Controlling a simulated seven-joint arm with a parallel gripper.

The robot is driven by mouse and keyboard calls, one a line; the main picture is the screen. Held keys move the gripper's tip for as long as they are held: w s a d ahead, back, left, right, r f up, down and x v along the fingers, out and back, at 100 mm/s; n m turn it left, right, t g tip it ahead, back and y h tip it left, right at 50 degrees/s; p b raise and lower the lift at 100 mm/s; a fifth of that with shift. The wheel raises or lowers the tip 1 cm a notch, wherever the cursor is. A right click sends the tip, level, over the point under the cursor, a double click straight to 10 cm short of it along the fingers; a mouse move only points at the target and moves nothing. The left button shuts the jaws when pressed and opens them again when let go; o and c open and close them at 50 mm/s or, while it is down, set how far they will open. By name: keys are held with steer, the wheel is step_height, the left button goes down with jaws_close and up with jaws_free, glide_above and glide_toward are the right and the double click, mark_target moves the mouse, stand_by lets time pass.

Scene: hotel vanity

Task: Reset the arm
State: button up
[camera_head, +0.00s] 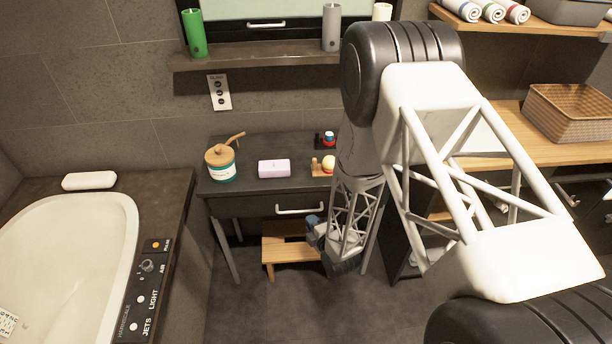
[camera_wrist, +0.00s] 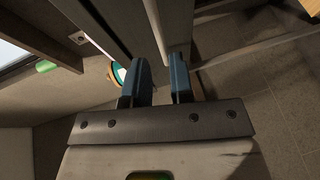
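My gripper (camera_head: 314,226) hangs low in front of the dark vanity table (camera_head: 260,206), close to the drawer front and above the wooden step stool (camera_head: 282,252). In the wrist view my gripper (camera_wrist: 161,82) shows two blue fingers standing apart, with nothing held between them. The pale drawer handle (camera_wrist: 155,25) lies beyond the fingertips in that view; in the head view the handle (camera_head: 300,209) is just left of my gripper. Whether a finger touches the table or handle cannot be told.
A jar with a wooden lid (camera_head: 221,163), a lilac box (camera_head: 274,168) and small items stand on the vanity. A bathtub (camera_head: 78,262) is at left. A shelf with candles (camera_head: 262,60) is above. A wicker basket (camera_head: 568,112) stands right. Dark floor in front is open.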

steer(key=w+d+r+m+g+h, duration=0.1)
steer(key=w+d+r+m, duration=0.1)
steer(key=r, duration=0.5)
steer(key=w+d+r+m+g+h, duration=0.1)
steer(key=w+d+r+m+h, duration=0.15)
steer(key=r, duration=0.45)
steer(key=s+d+r+m+g+h, duration=0.1)
steer(key=s+d+r+m+g, duration=0.15)
steer(key=r, duration=0.55)
steer(key=s+d+r+m+g+h, duration=0.1)
steer(key=s+r+m, duration=0.25)
steer(key=r, duration=0.35)
steer(key=s+d+r+m+g, duration=0.1)
steer(key=s+r+m+g, duration=0.1)
steer(key=s+r, duration=0.4)
steer(key=s+r+m+g, duration=0.2)
steer(key=s+r+m, duration=0.3)
steer(key=s, duration=0.8)
steer(key=s+d+r+m+g, duration=0.1)
steer(key=s+r+m+g, duration=0.1)
steer(key=s+r+m, duration=0.2)
steer(key=s+r, duration=0.3)
steer(key=s, duration=0.3)
steer(key=shift+s+d+r+h, duration=0.15)
steer(key=shift+d+r+h, duration=0.1)
steer(key=shift+d+h, duration=0.1)
